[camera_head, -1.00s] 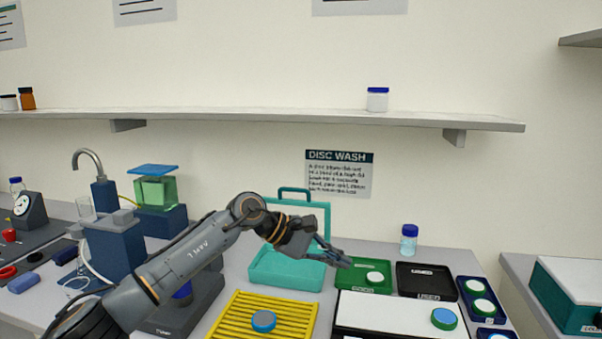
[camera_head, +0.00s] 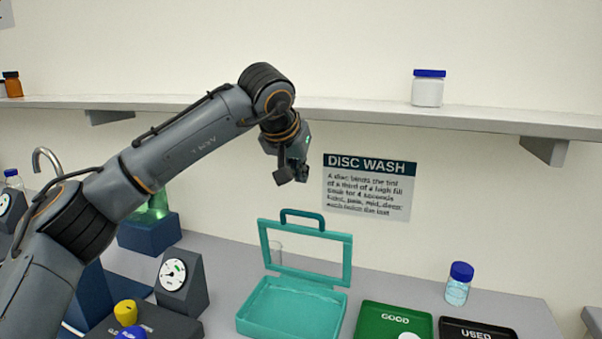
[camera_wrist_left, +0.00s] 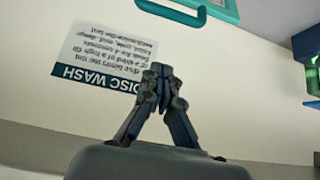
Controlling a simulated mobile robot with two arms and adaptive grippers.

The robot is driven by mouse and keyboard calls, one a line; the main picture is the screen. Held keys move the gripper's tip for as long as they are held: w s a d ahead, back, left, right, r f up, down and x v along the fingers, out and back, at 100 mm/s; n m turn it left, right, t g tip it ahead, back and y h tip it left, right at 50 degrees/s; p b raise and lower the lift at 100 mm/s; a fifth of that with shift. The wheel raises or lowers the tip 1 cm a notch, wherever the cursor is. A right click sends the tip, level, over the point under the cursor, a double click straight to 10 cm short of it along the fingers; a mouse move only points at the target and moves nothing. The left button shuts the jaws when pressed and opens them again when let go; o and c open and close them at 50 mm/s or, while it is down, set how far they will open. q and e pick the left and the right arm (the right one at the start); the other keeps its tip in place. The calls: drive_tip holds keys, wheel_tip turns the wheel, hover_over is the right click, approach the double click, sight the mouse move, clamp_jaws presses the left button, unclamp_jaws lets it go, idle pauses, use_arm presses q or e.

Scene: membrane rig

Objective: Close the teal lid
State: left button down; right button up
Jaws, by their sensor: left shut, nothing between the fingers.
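The teal box (camera_head: 290,306) stands on the bench with its teal lid (camera_head: 306,258) swung up at the back. The lid is a frame with a clear middle and a handle (camera_head: 303,213) on its top edge. My left gripper (camera_head: 291,174) is in the air above and behind the lid handle in the picture, apart from it. In the left wrist view my left gripper (camera_wrist_left: 160,75) is shut and empty, and part of the teal lid (camera_wrist_left: 190,10) shows at the top edge. My right gripper is not in view.
A green tray marked GOOD (camera_head: 380,322) and a black tray marked USED (camera_head: 470,330) lie right of the box. A blue-capped jar (camera_head: 457,288) stands behind them. A shelf (camera_head: 370,112) and a DISC WASH sign (camera_head: 367,190) are on the wall. A gauge (camera_head: 175,274) is at left.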

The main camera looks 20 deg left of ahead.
use_arm(q)
drive_tip(key=f, duration=0.2)
drive_tip(key=w+f+p, duration=0.1)
drive_tip(key=f, duration=0.1)
drive_tip(key=w+f, duration=0.1)
drive_tip(key=f, duration=0.1)
drive_tip(key=shift+w+f+p, duration=0.1)
drive_tip(key=shift+f+p, duration=0.25)
drive_tip(key=shift+s+f, duration=0.15)
drive_tip(key=shift+s, duration=0.3)
drive_tip(key=shift+f, duration=0.1)
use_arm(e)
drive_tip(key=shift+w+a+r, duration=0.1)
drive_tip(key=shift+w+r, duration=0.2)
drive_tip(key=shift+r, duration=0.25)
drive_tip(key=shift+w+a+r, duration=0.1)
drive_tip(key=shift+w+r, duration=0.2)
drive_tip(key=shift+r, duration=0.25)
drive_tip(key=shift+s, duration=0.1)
